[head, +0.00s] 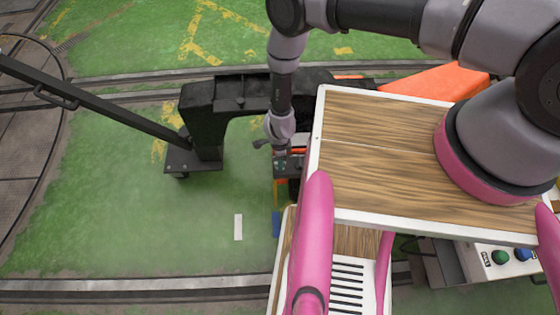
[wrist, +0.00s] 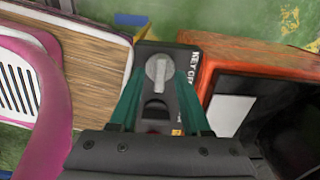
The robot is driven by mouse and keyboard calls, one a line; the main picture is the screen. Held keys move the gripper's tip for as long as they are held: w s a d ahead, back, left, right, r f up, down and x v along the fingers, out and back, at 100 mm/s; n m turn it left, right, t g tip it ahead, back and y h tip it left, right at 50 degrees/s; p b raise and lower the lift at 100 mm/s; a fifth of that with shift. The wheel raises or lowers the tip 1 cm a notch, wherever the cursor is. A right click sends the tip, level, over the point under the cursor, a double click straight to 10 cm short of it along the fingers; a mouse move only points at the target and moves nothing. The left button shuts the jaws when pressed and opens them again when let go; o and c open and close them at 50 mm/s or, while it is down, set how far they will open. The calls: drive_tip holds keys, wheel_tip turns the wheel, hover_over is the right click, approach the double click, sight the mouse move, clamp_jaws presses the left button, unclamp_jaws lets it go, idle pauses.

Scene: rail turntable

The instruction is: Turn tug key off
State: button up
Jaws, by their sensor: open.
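The tug key (wrist: 158,70) is a light grey knob on a dark panel (wrist: 148,49) in the wrist view. White lettering starting with "KEY" runs along the panel's right side. The key's long grip points roughly up and down in the picture. My gripper (wrist: 160,84) has its two teal fingers spread, one on each side of the key. I cannot tell whether either finger touches it. In the head view my gripper (head: 288,163) is low beside the wooden-topped deck, and the key is hidden there.
An orange-framed dark box (wrist: 245,62) stands close right of the panel. A wood-topped deck (wrist: 85,58) is close on the left. In the head view a black frame with a long bar (head: 205,115) stands left of my arm. Green floor (head: 110,215) is open farther left.

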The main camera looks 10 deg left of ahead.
drive_tip(key=shift+f, duration=0.45)
clamp_jaws()
